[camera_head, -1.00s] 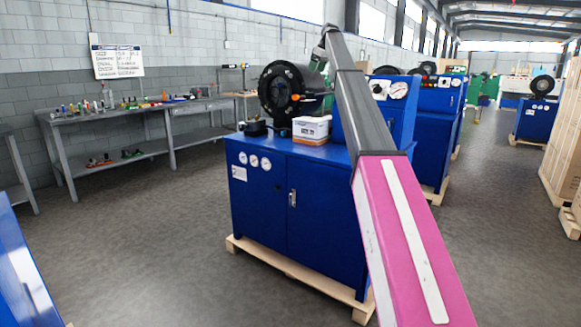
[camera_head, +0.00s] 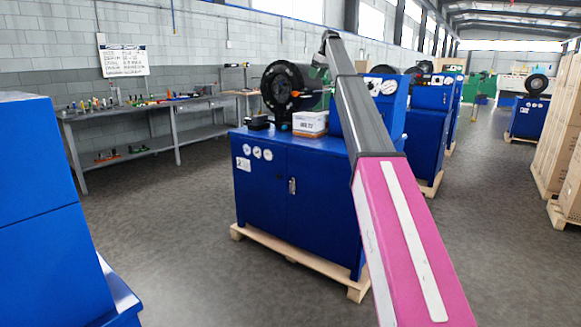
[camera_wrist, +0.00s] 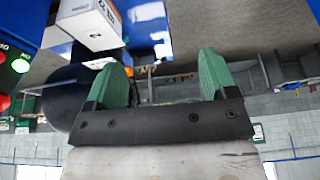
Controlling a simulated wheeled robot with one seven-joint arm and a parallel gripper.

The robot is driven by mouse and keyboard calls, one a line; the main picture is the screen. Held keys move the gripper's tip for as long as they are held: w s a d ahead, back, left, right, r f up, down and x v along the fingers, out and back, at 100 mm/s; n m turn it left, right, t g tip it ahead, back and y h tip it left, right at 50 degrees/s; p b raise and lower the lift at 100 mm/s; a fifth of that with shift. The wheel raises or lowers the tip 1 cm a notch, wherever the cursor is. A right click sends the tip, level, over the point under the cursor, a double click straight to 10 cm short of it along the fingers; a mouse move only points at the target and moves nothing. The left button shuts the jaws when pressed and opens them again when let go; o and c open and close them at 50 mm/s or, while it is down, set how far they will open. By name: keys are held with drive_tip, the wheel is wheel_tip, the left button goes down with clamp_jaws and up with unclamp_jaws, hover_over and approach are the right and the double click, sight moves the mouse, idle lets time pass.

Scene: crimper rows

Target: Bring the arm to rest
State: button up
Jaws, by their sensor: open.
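My gripper (camera_wrist: 162,82) shows in the wrist view with its two green fingers wide apart and nothing between them. In the head view my arm extends up and away, in front of a blue crimper machine (camera_head: 290,195), and the fingers themselves are hard to make out there. The wrist view appears upside down, with a white box (camera_wrist: 88,22) at its top left.
The blue machine carries a black round crimping head (camera_head: 283,88) and a white box (camera_head: 310,123). A blue cabinet (camera_head: 40,200) stands close at the left. A workbench (camera_head: 150,108) with tools lines the wall. Wooden crates (camera_head: 560,140) stand at the right. Grey floor lies between.

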drive_tip(key=s+d+f+m+h, duration=0.1)
drive_tip(key=s+f+m, duration=0.1)
drive_tip(key=s+f, duration=0.9)
drive_tip(key=s+d+f+m+g, duration=0.1)
drive_tip(key=s+f, duration=0.3)
drive_tip(key=f, duration=1.4)
drive_tip(key=s+d+f+m+h, duration=0.1)
drive_tip(key=s+f+m, duration=0.1)
drive_tip(key=s+f, duration=0.9)
drive_tip(key=s+d+f+m, duration=0.1)
drive_tip(key=s+f, duration=0.8)
drive_tip(key=s, duration=0.4)
drive_tip(key=s+f+m+g+h, duration=0.1)
drive_tip(key=s+f+m, duration=0.1)
drive_tip(key=s+f, duration=0.8)
drive_tip(key=s+d+f+m, duration=0.1)
drive_tip(key=s+f+m, duration=0.1)
drive_tip(key=s+f, duration=0.8)
drive_tip(key=s, duration=0.6)
drive_tip(key=shift+d+f+g+h, duration=0.15)
drive_tip(key=shift+d+g+h, duration=0.15)
drive_tip(key=shift+d, duration=0.05)
